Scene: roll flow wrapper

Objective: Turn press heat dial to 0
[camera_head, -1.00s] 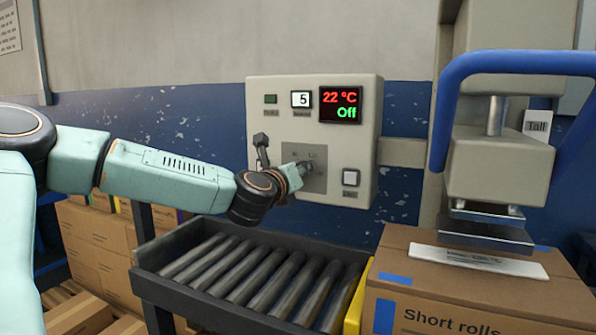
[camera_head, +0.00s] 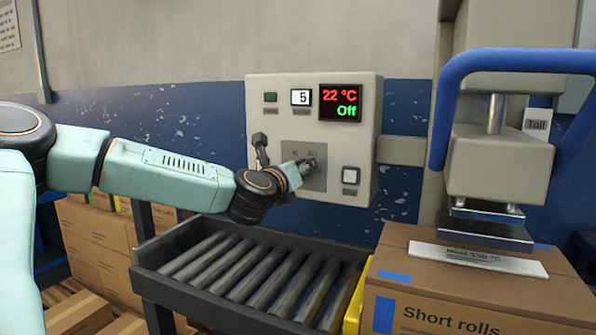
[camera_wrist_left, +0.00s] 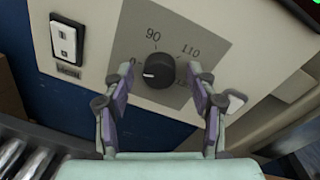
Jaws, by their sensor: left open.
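The black heat dial (camera_wrist_left: 158,70) is on a grey plate of the control box in the left wrist view, with 90 and 110 printed around it. Its white pointer line points to the left in that view, towards a mark partly hidden by a finger. My left gripper (camera_wrist_left: 160,76) is open, one finger on each side of the dial; I cannot tell whether they touch it. In the head view my left gripper (camera_head: 308,165) is at the control box (camera_head: 262,190) and hides most of the dial. The display (camera_head: 341,103) reads 22 °C and Off. My right gripper is not in view.
A roller conveyor (camera_head: 245,275) lies below. A press head (camera_head: 497,165) with a blue handle (camera_head: 470,64) and a cardboard box (camera_head: 480,305) stand at the right.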

